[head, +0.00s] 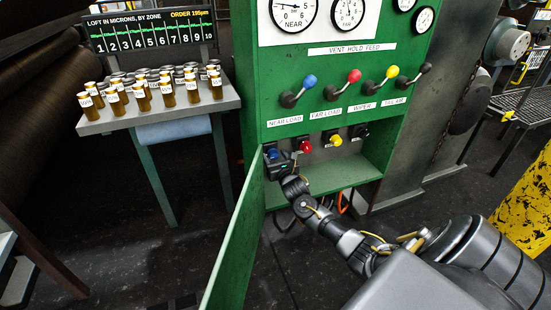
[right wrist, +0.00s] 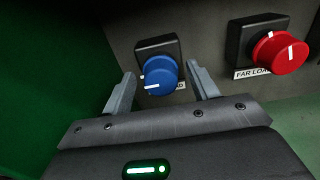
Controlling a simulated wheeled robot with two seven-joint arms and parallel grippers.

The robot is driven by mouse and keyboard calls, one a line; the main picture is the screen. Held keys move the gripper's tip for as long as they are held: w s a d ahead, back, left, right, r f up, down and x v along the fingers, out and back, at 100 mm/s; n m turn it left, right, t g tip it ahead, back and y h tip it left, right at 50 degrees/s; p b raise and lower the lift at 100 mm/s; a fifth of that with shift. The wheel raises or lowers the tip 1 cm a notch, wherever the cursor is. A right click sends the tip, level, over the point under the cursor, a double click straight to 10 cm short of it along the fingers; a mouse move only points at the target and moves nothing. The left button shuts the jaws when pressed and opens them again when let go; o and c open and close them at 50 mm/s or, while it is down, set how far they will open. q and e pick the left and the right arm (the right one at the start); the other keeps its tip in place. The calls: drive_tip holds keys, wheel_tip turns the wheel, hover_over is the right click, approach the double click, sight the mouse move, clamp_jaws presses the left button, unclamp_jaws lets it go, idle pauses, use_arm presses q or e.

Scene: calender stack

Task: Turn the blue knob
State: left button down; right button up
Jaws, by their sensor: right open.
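The blue knob (right wrist: 161,76) sits on a black square mount inside the green cabinet's lower recess, with a white pointer line on its face. In the right wrist view it lies between the two open fingers of my right gripper (right wrist: 160,92), with gaps on both sides and no contact that I can make out. In the head view the blue knob (head: 272,153) is at the left end of the knob row, partly hidden by my right gripper (head: 280,158). My left gripper is not in view.
A red knob (head: 305,146) and a yellow knob (head: 336,140) sit to its right. The open green door (head: 237,240) stands close to the left of my right arm. Coloured levers are above the recess. A table (head: 150,113) with several labelled cylinders stands at left.

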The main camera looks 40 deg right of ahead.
drive_tip(key=shift+c, duration=0.5)
drive_tip(key=c, duration=0.9)
